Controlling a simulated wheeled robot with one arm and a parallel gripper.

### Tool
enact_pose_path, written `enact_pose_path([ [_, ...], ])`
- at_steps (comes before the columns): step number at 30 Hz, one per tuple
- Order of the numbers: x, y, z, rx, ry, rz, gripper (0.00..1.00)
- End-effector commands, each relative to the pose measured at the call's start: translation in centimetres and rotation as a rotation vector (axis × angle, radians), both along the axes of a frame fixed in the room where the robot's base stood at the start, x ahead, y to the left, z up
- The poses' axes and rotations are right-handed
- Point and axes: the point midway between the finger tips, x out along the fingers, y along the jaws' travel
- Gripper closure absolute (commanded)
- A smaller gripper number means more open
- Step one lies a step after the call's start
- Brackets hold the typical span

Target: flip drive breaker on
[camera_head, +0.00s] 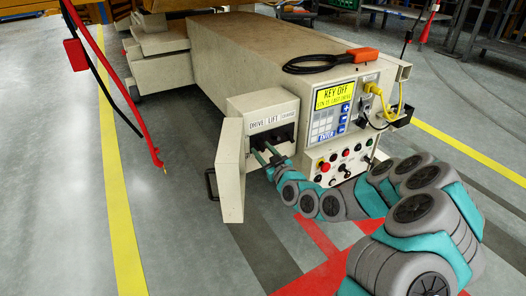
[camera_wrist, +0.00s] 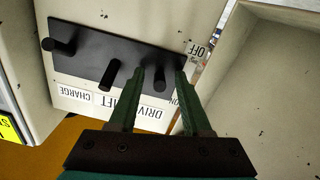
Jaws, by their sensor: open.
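The drive breaker (camera_wrist: 160,76) is a black lever on a black plate (camera_wrist: 85,50), at the right end in the wrist view, above an upside-down DRIVE label (camera_wrist: 148,113). My gripper (camera_wrist: 158,72) is open, its two green fingers on either side of this lever. I cannot tell whether they touch it. The lift lever (camera_wrist: 110,75) and charge lever (camera_wrist: 58,46) stand to its left. An OFF label (camera_wrist: 197,50) shows at the plate's upper right. In the head view my gripper (camera_head: 263,152) reaches into the breaker box (camera_head: 262,104), where the levers are mostly hidden.
The box door (camera_head: 230,172) hangs open to the left of my gripper. Right of the box is a control panel (camera_head: 335,105) reading KEY OFF, with buttons and a yellow cable (camera_head: 385,103).

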Motion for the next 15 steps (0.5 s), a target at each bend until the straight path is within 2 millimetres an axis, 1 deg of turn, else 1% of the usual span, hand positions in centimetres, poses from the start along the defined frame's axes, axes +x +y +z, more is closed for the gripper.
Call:
enact_pose_path([
  [1, 0.01, -0.01, 0.0, 0.0, 0.0, 0.0, 0.52],
  [2, -0.01, -0.01, 0.0, 0.0, 0.0, 0.0, 0.54],
  [12, -0.01, -0.01, 0.0, 0.0, 0.0, 0.0, 0.92],
  [14, -0.01, -0.01, 0.0, 0.0, 0.0, 0.0, 0.99],
  [15, -0.01, -0.01, 0.0, 0.0, 0.0, 0.0, 1.0],
])
